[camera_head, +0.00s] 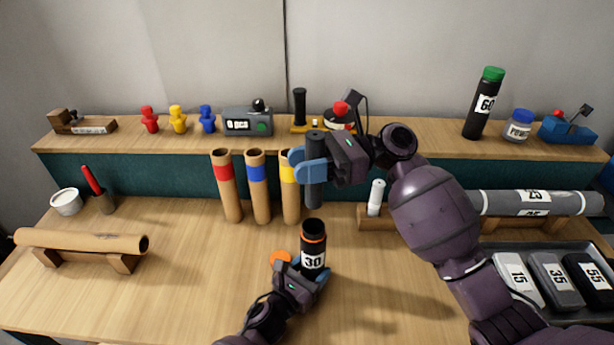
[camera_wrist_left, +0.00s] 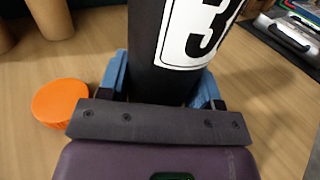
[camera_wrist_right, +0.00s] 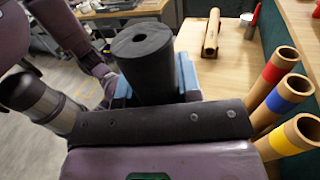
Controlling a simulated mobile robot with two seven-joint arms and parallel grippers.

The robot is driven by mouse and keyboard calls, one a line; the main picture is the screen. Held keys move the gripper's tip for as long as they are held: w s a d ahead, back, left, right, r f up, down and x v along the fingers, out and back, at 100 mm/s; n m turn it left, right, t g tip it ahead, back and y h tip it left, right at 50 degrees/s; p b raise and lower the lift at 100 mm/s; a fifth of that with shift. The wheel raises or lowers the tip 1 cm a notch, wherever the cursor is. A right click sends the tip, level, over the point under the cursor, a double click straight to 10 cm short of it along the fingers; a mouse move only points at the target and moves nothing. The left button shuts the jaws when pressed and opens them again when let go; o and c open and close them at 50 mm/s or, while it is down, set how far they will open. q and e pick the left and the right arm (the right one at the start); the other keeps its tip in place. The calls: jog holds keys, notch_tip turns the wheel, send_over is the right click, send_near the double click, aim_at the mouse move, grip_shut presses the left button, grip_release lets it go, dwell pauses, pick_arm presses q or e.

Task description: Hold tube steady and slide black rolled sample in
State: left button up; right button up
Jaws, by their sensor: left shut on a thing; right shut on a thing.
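The black tube labelled 30 (camera_head: 313,246) stands upright and open-topped on the table, with an orange band near its rim. My left gripper (camera_head: 303,275) is shut around its lower part; the left wrist view shows the tube (camera_wrist_left: 170,40) between the blue fingers. An orange cap (camera_head: 281,259) lies beside it. My right gripper (camera_head: 311,171) is shut on the black rolled sample (camera_head: 314,190), held upright above the tube and apart from it. The right wrist view shows the roll's end (camera_wrist_right: 145,42) with a small central hole.
Three cardboard tubes with red (camera_head: 227,187), blue (camera_head: 259,187) and yellow (camera_head: 290,200) bands stand behind. A cardboard roll (camera_head: 80,241) rests on a wooden stand at left. A grey roll (camera_head: 535,203) and a tray (camera_head: 497,247) of labelled samples are at right.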

jog(key=shift+f, duration=0.65)
jog(key=shift+f, duration=1.9)
jog(key=shift+f, duration=0.3)
notch_tip(320, 180, down, 7)
jog(key=shift+r, duration=0.2)
dwell(1.5)
dwell(0.4)
jog(key=o, duration=1)
